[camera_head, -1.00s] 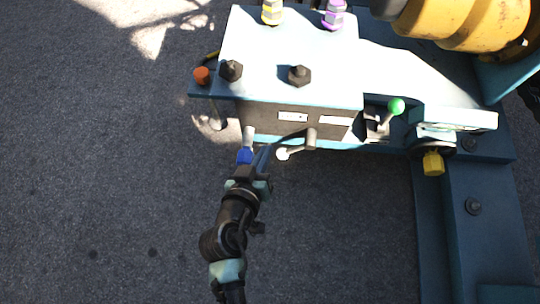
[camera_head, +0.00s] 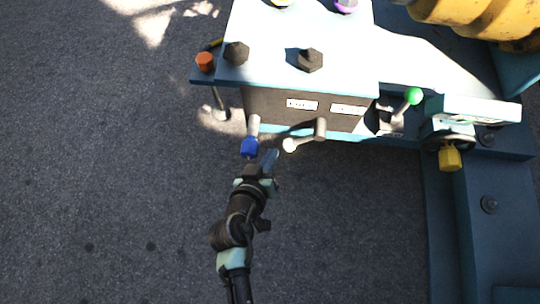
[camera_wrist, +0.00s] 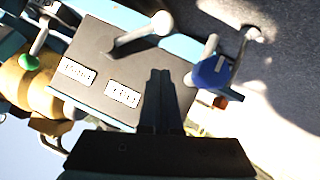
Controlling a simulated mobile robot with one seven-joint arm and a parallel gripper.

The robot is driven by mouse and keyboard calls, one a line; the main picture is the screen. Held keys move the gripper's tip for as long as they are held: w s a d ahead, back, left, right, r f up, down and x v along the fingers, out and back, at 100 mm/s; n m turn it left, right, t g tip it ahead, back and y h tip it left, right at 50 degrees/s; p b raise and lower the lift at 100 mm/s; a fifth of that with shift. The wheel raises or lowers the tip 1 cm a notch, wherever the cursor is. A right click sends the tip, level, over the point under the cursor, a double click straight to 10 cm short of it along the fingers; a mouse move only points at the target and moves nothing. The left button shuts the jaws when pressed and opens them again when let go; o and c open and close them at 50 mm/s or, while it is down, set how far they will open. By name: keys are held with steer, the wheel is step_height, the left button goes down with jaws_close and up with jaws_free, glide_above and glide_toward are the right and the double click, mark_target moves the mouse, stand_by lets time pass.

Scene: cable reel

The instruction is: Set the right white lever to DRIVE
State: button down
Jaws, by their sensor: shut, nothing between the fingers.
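The white lever (camera_head: 305,137) sticks out from the right part of the dark front panel. Its white knob points left and toward me, and it also shows at the top of the wrist view (camera_wrist: 133,36). A blue-knobbed lever (camera_head: 249,146) hangs at the panel's left part, and its blue knob (camera_wrist: 212,71) is right of my fingers in the wrist view. My gripper (camera_head: 271,156) is shut and empty, between the two knobs and slightly in front of them. In the wrist view, my shut fingertips (camera_wrist: 160,73) lie below the white lever. I see no contact with either lever.
Two white label plates (camera_head: 302,105) sit on the panel; their text is too small to read. An orange knob (camera_head: 205,62) is at the left. The asphalt in front is clear.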

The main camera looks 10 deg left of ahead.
mark_target(302, 140)
steer(key=w+d+f+b, duration=0.2)
steer(key=w+f+b, duration=0.3)
steer(key=w+f, duration=0.1)
steer(key=shift+d+f, duration=0.35)
steer(key=shift+f, duration=0.15)
steer(key=shift+d, duration=0.1)
